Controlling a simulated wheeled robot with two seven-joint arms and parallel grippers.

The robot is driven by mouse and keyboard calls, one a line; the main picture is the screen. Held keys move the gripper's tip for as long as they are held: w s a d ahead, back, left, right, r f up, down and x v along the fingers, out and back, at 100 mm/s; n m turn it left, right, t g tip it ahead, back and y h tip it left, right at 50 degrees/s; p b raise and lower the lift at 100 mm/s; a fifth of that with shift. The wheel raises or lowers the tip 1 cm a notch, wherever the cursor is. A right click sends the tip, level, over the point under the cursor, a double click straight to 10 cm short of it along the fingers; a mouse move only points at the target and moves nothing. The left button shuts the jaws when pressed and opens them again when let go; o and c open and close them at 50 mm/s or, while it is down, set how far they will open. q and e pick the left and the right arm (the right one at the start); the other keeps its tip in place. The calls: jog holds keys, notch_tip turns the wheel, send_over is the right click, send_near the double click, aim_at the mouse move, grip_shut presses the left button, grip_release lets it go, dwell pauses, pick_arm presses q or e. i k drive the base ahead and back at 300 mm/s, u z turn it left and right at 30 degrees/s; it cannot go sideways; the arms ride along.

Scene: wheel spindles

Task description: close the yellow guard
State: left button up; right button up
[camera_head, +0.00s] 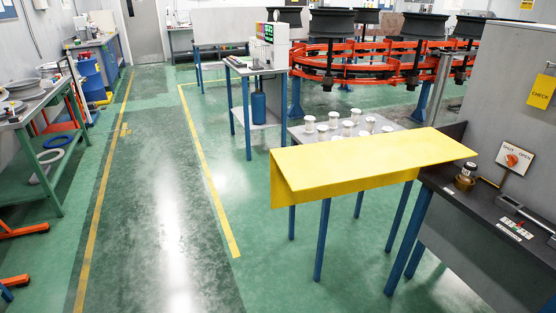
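The yellow guard (365,160) is a broad yellow panel with a lip folded down along its front and left edges. It lies nearly level in the camera_head view, right of centre, and sticks out to the left from the dark bench (450,205). A small table (296,133) with several white and metal spools (333,119) shows behind it. The guard hides part of that table. Neither my left nor my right gripper is in view.
On the bench are a brass-coloured part (465,176), a shut/open sign with an orange knob (512,160) and a small panel (510,222). A grey cabinet (505,95) stands behind. Green floor (170,200) is clear to the left, up to a green workbench (45,150).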

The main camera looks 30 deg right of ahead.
aim_at(301, 174)
jog(key=u, duration=0.15)
jog(key=i, duration=4.2)
jog(key=z, duration=4.9)
